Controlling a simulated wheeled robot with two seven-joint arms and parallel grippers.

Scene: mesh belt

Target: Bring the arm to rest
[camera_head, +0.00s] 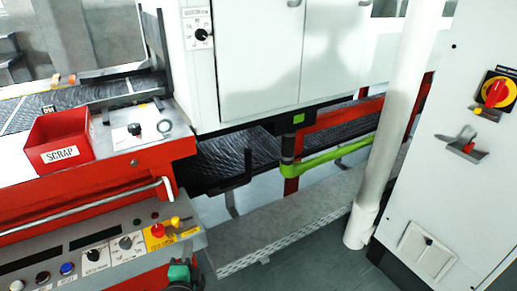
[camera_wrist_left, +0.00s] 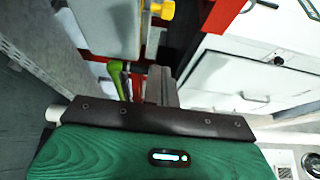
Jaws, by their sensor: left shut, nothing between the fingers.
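My left gripper (camera_wrist_left: 160,88) shows in the left wrist view, with its fingers together past the dark bar and green casing. Nothing is held between them. In the head view only a small green and dark part of my left gripper (camera_head: 178,273) shows at the bottom edge, just below the right end of the control panel (camera_head: 100,255). Most of the arm is out of view there. My right gripper is in neither view.
A red SCRAP bin (camera_head: 62,143) stands on the red machine at left. A white pipe (camera_head: 395,125) and a cabinet with a red-yellow switch (camera_head: 496,92) stand at right. Grey floor (camera_head: 330,250) is clear.

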